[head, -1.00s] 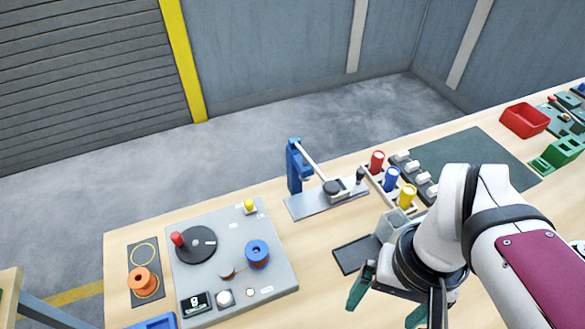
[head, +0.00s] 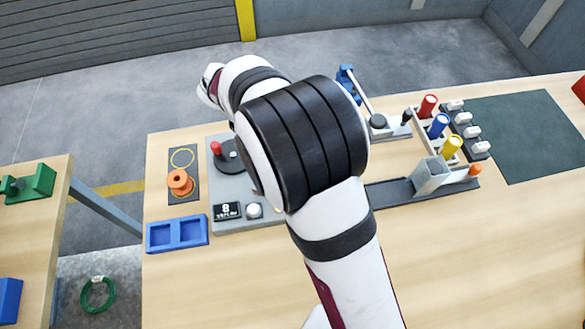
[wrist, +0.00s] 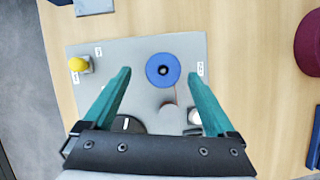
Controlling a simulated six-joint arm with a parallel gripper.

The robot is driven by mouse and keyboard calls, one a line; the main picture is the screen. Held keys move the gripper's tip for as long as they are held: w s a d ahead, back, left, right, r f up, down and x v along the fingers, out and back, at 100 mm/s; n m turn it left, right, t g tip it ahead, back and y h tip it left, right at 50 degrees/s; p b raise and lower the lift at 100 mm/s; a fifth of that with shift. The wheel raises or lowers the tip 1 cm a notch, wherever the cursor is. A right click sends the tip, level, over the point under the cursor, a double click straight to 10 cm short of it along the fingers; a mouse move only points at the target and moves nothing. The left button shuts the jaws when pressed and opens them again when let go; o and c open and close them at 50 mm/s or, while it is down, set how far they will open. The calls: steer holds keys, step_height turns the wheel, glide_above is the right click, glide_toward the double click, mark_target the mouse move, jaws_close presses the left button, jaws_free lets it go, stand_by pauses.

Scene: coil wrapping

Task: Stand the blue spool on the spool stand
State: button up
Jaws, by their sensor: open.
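The blue spool (wrist: 162,82) sits on the grey winding panel (wrist: 128,54) in the wrist view. In the head view my arm hides it. A thin reddish wire runs from the spool's side toward a small brownish post (wrist: 168,118). My gripper (wrist: 159,73) is open, its teal fingers on either side of the spool in the picture, with gaps; its height above the spool is unclear. A dark pad (head: 173,155), which looks like the spool stand, lies left of the panel with an empty yellow ring and an orange spool (head: 180,183).
A blue two-pocket tray (head: 177,234) lies in front of the dark pad. The front table is clear.

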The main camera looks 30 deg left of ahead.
steer(key=x, duration=0.3)
steer(key=s+x, duration=0.1)
steer(key=x, duration=0.1)
steer(key=shift+w+f, duration=0.15)
steer(key=shift+f, duration=0.35)
jaws_close()
